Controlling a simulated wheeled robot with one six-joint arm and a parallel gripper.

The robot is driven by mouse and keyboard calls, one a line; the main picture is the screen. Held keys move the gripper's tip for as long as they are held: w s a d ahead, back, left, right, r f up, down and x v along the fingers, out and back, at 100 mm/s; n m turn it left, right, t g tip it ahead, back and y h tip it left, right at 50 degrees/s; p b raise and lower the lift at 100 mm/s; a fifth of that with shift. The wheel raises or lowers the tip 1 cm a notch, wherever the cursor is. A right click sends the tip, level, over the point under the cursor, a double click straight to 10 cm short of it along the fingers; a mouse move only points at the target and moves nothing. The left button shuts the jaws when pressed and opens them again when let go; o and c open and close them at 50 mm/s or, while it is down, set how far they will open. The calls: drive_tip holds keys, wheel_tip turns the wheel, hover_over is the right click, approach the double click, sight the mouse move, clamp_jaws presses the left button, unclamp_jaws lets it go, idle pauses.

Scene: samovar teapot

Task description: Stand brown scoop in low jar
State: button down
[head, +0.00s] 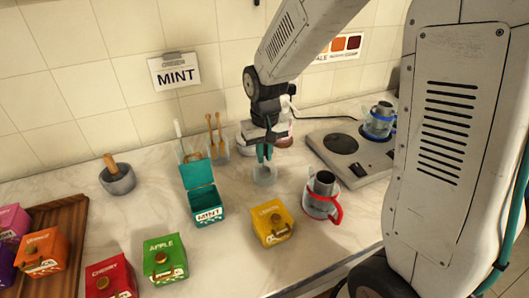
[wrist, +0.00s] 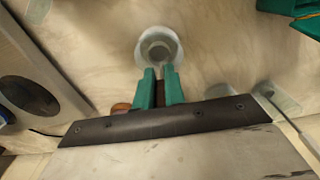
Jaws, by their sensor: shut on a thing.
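My gripper (head: 264,152) has teal fingers that point down, close above the low jar (head: 264,176), a small clear glass. In the wrist view, the fingers (wrist: 160,88) are closed on a narrow dark brown piece, the brown scoop (wrist: 160,97). Most of the scoop is hidden behind the fingers and the gripper body. The low jar (wrist: 158,46) shows just beyond the fingertips, with its round mouth facing me. I cannot tell whether the scoop's lower end is inside the jar.
An open teal box (head: 206,203) stands left of the jar, a yellow box (head: 272,224) in front. A red-handled mug (head: 321,199) and a hot plate (head: 347,152) are to the right. A glass with wooden utensils (head: 219,151) stands behind left.

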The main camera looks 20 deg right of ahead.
drive_tip(key=shift+f, duration=0.3)
drive_tip(key=c, duration=1.5)
unclamp_jaws()
wheel_tip(320, 180, up, 13)
drive_tip(key=shift+t, duration=0.5)
drive_tip(key=shift+s+d+r, duration=0.5)
drive_tip(key=shift+s+r, duration=0.05)
drive_tip(key=shift+s, duration=3.55)
drive_tip(key=shift+s+d+r, duration=0.5)
drive_tip(key=shift+s+d, duration=0.05)
drive_tip(key=shift+s, duration=3.55)
drive_tip(key=shift+s+d+r, duration=0.5)
drive_tip(key=shift+s+r, duration=0.05)
drive_tip(key=shift+s, duration=3.55)
